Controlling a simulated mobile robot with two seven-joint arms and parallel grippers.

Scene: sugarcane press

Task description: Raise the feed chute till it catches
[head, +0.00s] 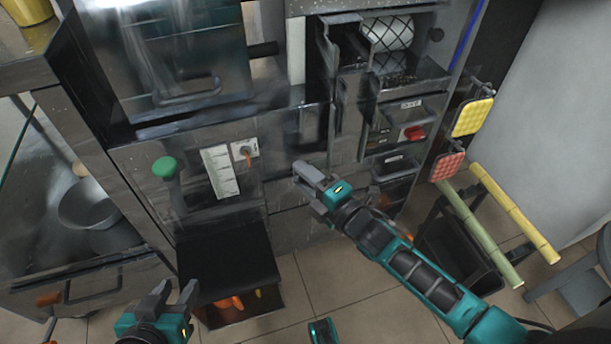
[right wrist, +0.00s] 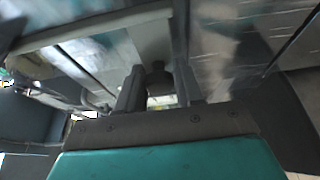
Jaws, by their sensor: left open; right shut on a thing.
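What looks like the feed chute (head: 345,115) is a dark steel channel on the press front, hanging below the mesh-guarded roller (head: 388,40). My right gripper (head: 308,178) is at the press front, just below and left of the channel. It is shut on a dark, rounded knob-like part, which shows between the fingers in the right wrist view (right wrist: 158,80). I cannot tell how that part joins the chute. My left gripper (head: 174,294) is open and empty, low at the left in front of the black shelf.
A green mushroom button (head: 165,167), a white label (head: 220,172) and a switch (head: 245,150) sit on the press front. A black shelf (head: 225,255) juts out below. Tiled floor in front is mostly clear.

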